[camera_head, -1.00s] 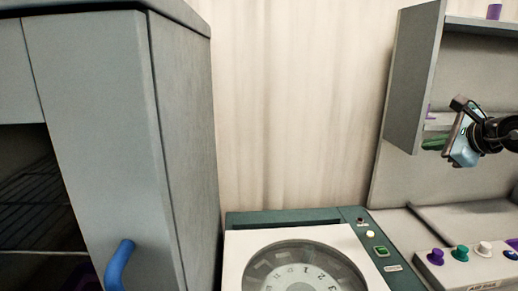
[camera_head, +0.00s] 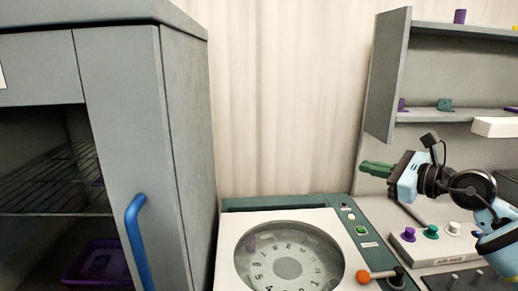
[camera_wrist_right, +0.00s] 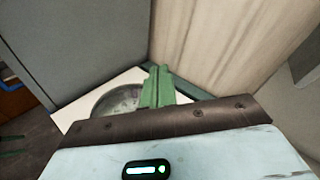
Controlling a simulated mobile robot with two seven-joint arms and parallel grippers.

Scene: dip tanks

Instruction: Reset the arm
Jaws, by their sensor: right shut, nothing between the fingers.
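My right gripper (camera_head: 376,168) comes in from the right in the head view. Its green fingers are shut together with nothing between them, and point left above the back right of the white-topped machine. In the right wrist view the green fingers (camera_wrist_right: 158,88) show closed, with the machine's round window (camera_wrist_right: 118,103) below and beyond them. The right arm is bent, with its blue and black links at the right edge. My left gripper is not in view.
A grey cabinet (camera_head: 185,120) with a blue handle (camera_head: 138,235) stands at left; its open bay holds a wire rack and a purple tray (camera_head: 75,272). The machine (camera_head: 235,225) with a dial is at centre. Right are a shelf unit (camera_head: 385,85) and a knobbed control box (camera_head: 410,250).

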